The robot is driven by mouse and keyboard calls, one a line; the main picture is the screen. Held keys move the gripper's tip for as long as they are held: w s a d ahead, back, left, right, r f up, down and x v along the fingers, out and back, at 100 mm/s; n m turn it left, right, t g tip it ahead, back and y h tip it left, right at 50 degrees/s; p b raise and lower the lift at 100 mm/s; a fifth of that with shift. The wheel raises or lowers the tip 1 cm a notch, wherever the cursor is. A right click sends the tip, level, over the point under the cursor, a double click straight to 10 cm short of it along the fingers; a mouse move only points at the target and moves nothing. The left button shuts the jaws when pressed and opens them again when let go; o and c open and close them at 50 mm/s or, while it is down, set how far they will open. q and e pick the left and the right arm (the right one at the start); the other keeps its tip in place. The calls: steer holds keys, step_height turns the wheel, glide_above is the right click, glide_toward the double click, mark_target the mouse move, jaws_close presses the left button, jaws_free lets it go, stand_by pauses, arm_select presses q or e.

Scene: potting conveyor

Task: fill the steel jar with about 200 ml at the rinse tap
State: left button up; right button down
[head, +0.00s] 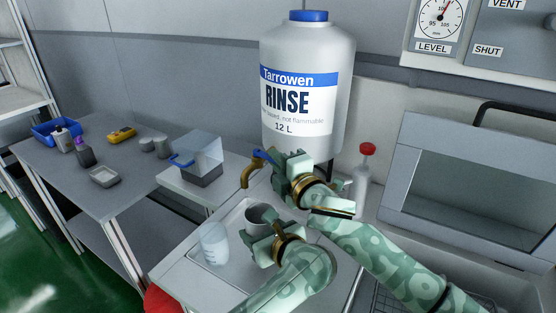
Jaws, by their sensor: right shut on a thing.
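The rinse tap (248,174) is a brass spout with a blue lever, low on the front of the white RINSE tank (300,65). My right gripper (280,164) is at the tap, shut on what looks like its lever, which it partly hides. The steel jar (258,214) is a dark grey cup standing upright below the tap, its open mouth facing up. My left gripper (265,236) is at the jar's lower right side, with its fingers on either side of it, seemingly shut on it. I cannot see any liquid stream or the level inside the jar.
A clear measuring beaker (214,243) stands left of the jar on the pale tray (186,274). A red-capped bottle (361,170) stands right of the tank. A clear-lidded box (201,158) is at the left. A side table (65,170) holds small items.

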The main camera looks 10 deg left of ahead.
steer(key=shift+f, duration=0.1)
steer(key=c, duration=1.5)
jaws_free()
steer(key=v, duration=0.7)
steer(key=shift+s+d, duration=0.15)
steer(key=shift+s, duration=0.05)
